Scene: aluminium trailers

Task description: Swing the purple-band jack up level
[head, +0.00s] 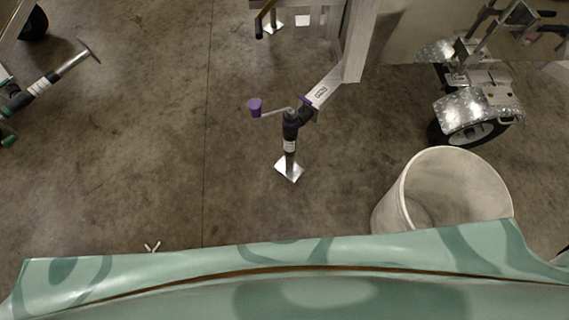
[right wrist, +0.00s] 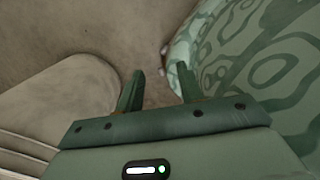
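The purple-band jack (head: 290,130) hangs down upright from the end of a trailer tongue (head: 325,88) in the middle of the head view. It has a dark tube with a pale label, a purple band by its mount and a crank with a purple knob (head: 254,107) pointing left. Its square metal foot (head: 289,169) is at the floor; I cannot tell whether it touches. My right gripper (right wrist: 158,88) is open and empty in the right wrist view, with the jack out of that view. My left gripper is not in view.
A white bucket (head: 392,208) stands right of the jack. A green-marked jack (head: 40,86) lies level at the left. A trailer wheel with fender (head: 475,112) is at the upper right. A small pale object (head: 152,247) shows near my body. Floor left of the jack is clear.

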